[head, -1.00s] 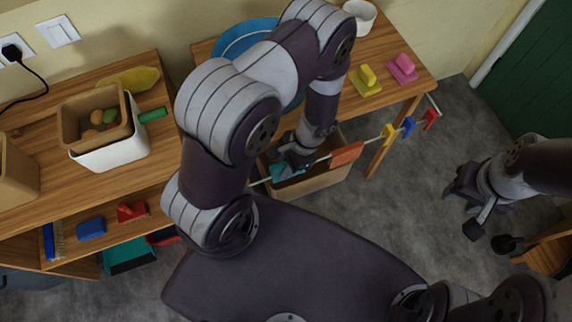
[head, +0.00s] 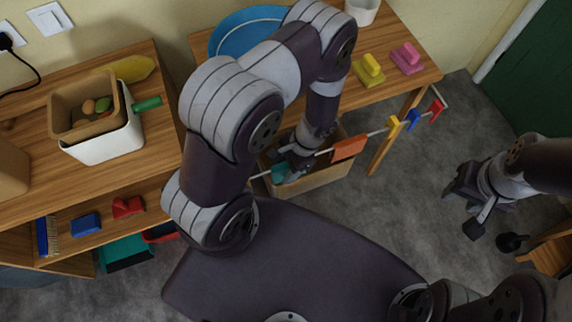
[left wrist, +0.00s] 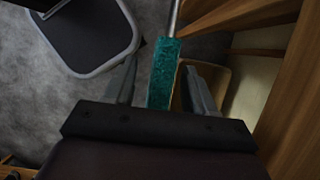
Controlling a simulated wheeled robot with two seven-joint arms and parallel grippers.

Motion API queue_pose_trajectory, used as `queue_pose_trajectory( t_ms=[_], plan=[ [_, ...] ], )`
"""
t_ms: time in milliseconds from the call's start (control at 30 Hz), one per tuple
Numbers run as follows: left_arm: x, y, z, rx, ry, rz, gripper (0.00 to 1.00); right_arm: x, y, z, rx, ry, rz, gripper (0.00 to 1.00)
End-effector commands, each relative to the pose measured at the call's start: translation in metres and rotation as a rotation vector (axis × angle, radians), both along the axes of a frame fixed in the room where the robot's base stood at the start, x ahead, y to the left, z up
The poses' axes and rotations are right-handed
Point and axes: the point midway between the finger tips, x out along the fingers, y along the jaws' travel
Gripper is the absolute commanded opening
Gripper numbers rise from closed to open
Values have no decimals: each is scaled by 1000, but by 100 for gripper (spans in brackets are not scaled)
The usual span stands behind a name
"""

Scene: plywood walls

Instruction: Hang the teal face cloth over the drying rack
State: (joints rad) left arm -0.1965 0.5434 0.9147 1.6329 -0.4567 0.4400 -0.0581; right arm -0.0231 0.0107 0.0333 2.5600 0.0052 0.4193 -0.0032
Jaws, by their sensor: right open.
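The teal face cloth (head: 280,173) hangs over the left part of the drying rack's thin rail (head: 374,133). In the left wrist view the cloth (left wrist: 163,72) lies along the rail's line, between two spread fingers, with gaps on both sides. My left gripper (left wrist: 161,88) is open around it and does not grip it. In the head view my left gripper (head: 297,160) is at the cloth and partly covers it. My right gripper (head: 467,205) is open and empty, over the floor at the right.
An orange cloth (head: 348,148) and yellow, blue and red pegs (head: 411,119) share the rail. A cardboard-coloured box (head: 325,172) stands below it. A wooden table (head: 399,88) is behind; a shelf unit (head: 150,170) stands left.

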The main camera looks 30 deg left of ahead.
Motion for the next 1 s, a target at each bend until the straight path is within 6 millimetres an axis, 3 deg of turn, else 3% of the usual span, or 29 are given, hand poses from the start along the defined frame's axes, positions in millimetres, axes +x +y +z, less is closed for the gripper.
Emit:
queue_pose_trajectory(
  t_ms=[300, 700, 833, 1000],
  plan=[
    [2, -1, 6, 0, -1, 0, 54, 0, 0, 1, 0, 0, 0, 43],
    [31, -26, 95, -1, -4, -2, 54, 0, 0, 8, 0, 0, 0, 43],
    [36, -30, 112, 0, -1, 0, 54, 0, 0, 9, 0, 0, 0, 43],
    [37, -32, 117, 0, 2, -1, 54, 0, 0, 9, 0, 0, 0, 43]
  ],
)
